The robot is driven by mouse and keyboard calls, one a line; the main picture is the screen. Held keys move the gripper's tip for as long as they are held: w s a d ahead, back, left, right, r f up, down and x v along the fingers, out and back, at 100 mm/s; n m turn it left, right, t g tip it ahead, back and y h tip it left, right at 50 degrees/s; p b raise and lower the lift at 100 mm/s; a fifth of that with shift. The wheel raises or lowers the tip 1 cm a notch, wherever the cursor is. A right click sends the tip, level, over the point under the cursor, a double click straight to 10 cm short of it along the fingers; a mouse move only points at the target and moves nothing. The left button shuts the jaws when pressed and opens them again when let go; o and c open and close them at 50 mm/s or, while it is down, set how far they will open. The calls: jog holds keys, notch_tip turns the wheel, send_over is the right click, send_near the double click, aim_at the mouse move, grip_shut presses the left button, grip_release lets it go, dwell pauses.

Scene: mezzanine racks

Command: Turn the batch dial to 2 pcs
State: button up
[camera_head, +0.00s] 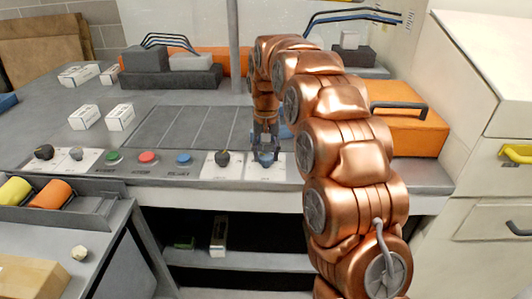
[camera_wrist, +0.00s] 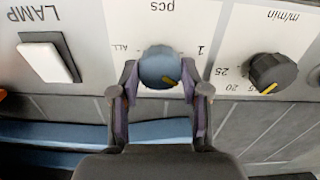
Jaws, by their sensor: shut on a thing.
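The batch dial (camera_wrist: 158,68) is a round blue knob on a white plate marked "pcs", seen upside down in the wrist view. "ALL" is printed on its left and "1" on its right; other marks are hidden. Its yellow pointer line is turned to the lower right in that view. My gripper (camera_wrist: 161,88) has one finger on each side of the knob and is shut on it. In the head view my gripper (camera_head: 265,150) reaches down onto the blue dial (camera_head: 266,161) at the right part of the panel row, partly covering it.
A black "m/min" dial (camera_wrist: 272,73) is close beside; it also shows in the head view (camera_head: 222,158). A white LAMP switch (camera_wrist: 48,62) is on the other side. Green (camera_head: 113,157), red (camera_head: 148,157) and blue (camera_head: 184,158) buttons continue leftward. An orange case (camera_head: 405,130) stands right.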

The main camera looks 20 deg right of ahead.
aim_at(266, 155)
dwell(0.3)
jog(key=o, duration=1.1)
jog(key=shift+o, duration=0.2)
jog(key=shift+r, duration=0.1)
notch_tip(266, 155, up, 12)
dwell(0.5)
